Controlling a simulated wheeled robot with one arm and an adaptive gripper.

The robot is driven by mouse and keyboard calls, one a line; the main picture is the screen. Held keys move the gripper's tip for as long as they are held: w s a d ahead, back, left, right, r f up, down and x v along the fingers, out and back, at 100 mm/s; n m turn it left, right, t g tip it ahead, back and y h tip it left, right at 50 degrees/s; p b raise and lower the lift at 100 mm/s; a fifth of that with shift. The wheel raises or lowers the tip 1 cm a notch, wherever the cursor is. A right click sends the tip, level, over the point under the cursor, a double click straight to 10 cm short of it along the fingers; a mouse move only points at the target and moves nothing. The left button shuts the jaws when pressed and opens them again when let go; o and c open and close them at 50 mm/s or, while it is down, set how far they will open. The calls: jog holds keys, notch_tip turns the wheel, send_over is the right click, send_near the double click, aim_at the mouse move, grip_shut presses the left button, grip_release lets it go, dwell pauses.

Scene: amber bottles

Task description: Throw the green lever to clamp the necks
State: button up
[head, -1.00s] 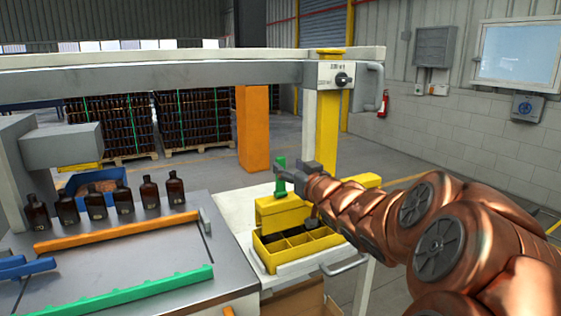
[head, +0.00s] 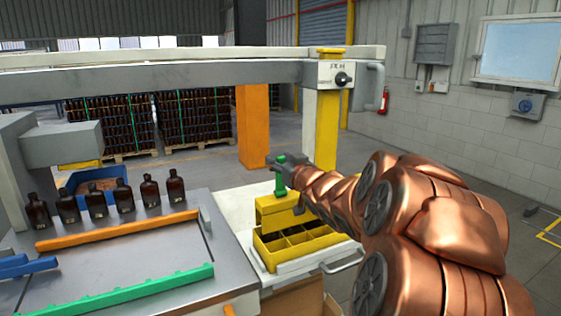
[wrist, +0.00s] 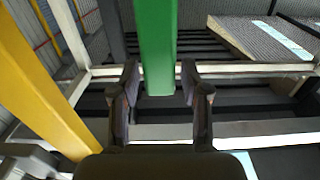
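The green lever (head: 279,180) stands upright on the yellow clamp block (head: 280,209), beyond the bench's right end. My gripper (head: 271,160) is at the lever's upper end. In the wrist view the green lever (wrist: 157,45) comes down from the top edge between the two dark fingers of my gripper (wrist: 160,85). A gap shows on each side of it, so the fingers are open around it and not gripping. Several amber bottles (head: 122,196) stand upright in a row on the bench. No bottle necks show at the clamp block.
A yellow divided crate (head: 262,250) sits in front of the clamp block on a white side table (head: 232,208). Orange (head: 120,230) and green (head: 130,290) rails cross the bench. A yellow post (head: 327,135) and grey overhead beam (head: 200,76) stand behind the lever.

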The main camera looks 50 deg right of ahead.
grip_shut()
